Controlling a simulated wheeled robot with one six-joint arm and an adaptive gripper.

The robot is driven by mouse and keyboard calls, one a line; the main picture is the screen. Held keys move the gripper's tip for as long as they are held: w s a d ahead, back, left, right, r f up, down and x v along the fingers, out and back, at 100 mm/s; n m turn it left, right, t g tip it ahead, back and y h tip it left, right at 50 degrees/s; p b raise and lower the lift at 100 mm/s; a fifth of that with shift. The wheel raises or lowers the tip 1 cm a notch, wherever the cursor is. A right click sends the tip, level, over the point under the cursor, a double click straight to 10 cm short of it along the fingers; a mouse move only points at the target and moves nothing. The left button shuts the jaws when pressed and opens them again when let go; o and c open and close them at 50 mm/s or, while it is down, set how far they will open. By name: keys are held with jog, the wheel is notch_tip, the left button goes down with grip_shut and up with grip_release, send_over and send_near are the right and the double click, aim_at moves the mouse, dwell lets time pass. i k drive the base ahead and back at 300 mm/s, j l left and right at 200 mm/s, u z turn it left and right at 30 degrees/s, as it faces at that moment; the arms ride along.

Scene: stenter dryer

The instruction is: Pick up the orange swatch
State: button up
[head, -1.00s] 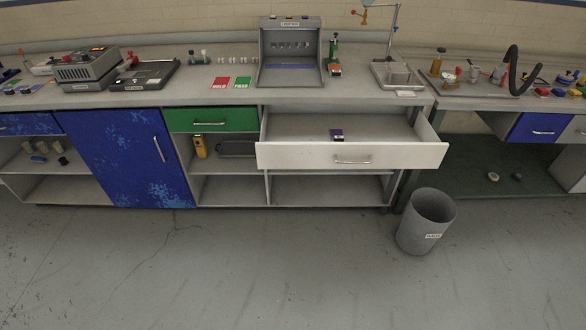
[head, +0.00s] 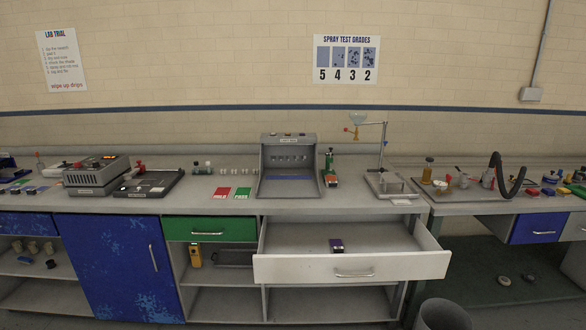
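No piece in view is clearly the orange swatch. A small orange-red patch (head: 331,181) shows at the foot of a green upright device (head: 328,161), just right of the grey light box; I cannot tell whether it is a swatch. A small dark purple item (head: 336,245) with a lighter patch lies in the open white drawer (head: 350,267). My gripper is not in view.
Red and green cards (head: 222,194) lie left of the light box (head: 289,162). A funnel stand (head: 383,150) is to its right. The drawer juts out over the floor, near a grey bin (head: 445,315). Several coloured items (head: 550,189) crowd the right bench.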

aim_at(332, 179)
jog(key=i+l+u, duration=0.15)
jog(key=l, duration=0.5)
jog(key=i+l+u, duration=0.15)
jog(key=l, duration=0.5)
jog(key=i+l+u, duration=0.15)
jog(key=l, duration=0.55)
jog(key=l+u, duration=0.15)
jog(key=l, duration=0.55)
